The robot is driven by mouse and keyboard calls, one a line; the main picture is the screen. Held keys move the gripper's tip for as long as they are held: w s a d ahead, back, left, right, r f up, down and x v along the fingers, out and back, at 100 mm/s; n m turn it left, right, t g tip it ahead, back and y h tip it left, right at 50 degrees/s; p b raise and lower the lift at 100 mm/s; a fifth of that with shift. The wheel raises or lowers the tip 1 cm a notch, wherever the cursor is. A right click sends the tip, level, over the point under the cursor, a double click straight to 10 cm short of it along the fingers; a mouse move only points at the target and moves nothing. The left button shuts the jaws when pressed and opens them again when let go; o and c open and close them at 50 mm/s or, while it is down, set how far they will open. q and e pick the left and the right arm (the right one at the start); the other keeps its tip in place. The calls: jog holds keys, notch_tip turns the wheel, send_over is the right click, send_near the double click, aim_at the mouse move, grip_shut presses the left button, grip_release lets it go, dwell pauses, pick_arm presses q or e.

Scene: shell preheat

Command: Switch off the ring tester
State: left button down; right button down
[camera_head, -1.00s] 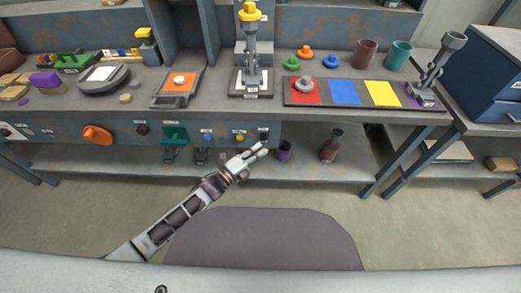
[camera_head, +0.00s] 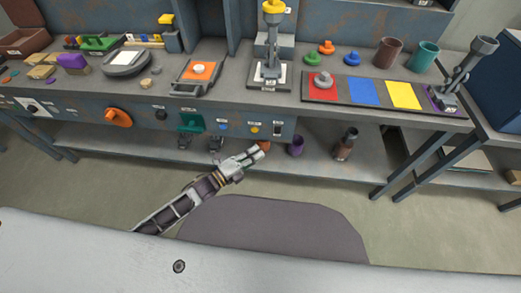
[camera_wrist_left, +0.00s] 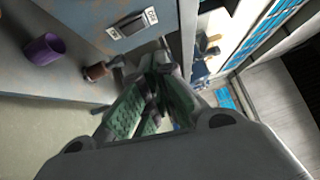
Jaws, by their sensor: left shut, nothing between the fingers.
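A small dark rocker switch (camera_head: 277,129) with a white label sits on the front panel of the bench. I cannot tell which device is the ring tester. My left gripper (camera_head: 263,150) is shut and empty, just below and left of the switch in the head view and apart from it in the wrist view. Its green-padded fingers (camera_wrist_left: 150,100) fill the middle of the wrist view. My right gripper is not in view.
The panel also has a yellow button (camera_head: 255,130), a blue button (camera_head: 222,126), a green cover (camera_head: 191,122) and an orange knob (camera_head: 118,117).

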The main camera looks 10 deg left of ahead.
pick_arm(q)
jog(key=shift+s+a, duration=0.35)
jog(key=shift+a, duration=0.05)
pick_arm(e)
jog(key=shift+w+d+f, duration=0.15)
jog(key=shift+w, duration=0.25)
